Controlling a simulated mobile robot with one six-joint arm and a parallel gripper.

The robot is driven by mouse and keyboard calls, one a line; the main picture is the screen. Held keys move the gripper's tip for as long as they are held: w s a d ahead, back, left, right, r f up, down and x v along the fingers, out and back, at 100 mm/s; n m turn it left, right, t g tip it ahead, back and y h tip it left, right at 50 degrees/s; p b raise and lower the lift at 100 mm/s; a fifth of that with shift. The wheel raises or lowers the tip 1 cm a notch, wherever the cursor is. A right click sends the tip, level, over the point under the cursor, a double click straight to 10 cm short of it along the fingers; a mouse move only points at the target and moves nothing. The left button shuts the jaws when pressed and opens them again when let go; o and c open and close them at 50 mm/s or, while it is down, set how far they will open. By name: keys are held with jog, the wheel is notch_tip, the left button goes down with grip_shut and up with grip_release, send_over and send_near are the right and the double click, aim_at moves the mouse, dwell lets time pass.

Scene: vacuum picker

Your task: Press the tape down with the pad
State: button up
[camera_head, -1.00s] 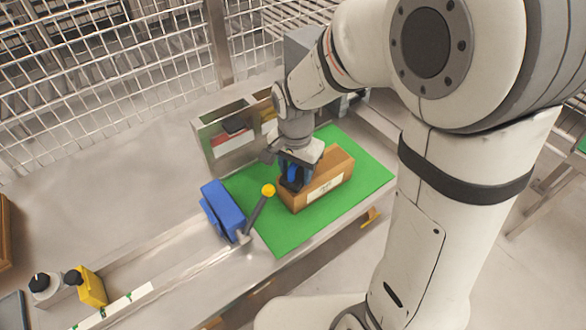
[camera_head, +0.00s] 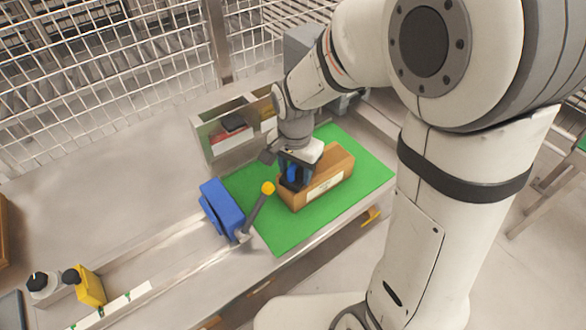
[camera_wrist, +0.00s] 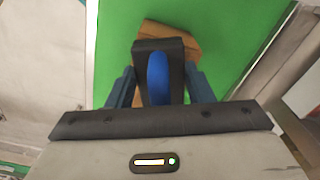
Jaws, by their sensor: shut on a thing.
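A brown box (camera_head: 332,172) with a white label on its side lies on the green mat (camera_head: 277,232). My gripper (camera_head: 296,180) points down over the left end of the box. In the wrist view my gripper (camera_wrist: 160,88) is shut on a dark pad (camera_wrist: 172,46) with a blue part, held between the two fingers. In the wrist view the box (camera_wrist: 160,28) shows beyond the pad. The pad is at the box's top; I cannot tell whether it touches. The tape cannot be made out, as the gripper and pad cover that part of the box.
A blue vise (camera_head: 222,208) with a yellow-knobbed lever (camera_head: 268,188) stands just left of the mat. A divided bin (camera_head: 222,132) stands behind it. A wire fence (camera_head: 100,70) runs behind; the mat's front is clear.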

jog(key=shift+r+p, duration=1.6)
jog(key=shift+r, duration=0.7)
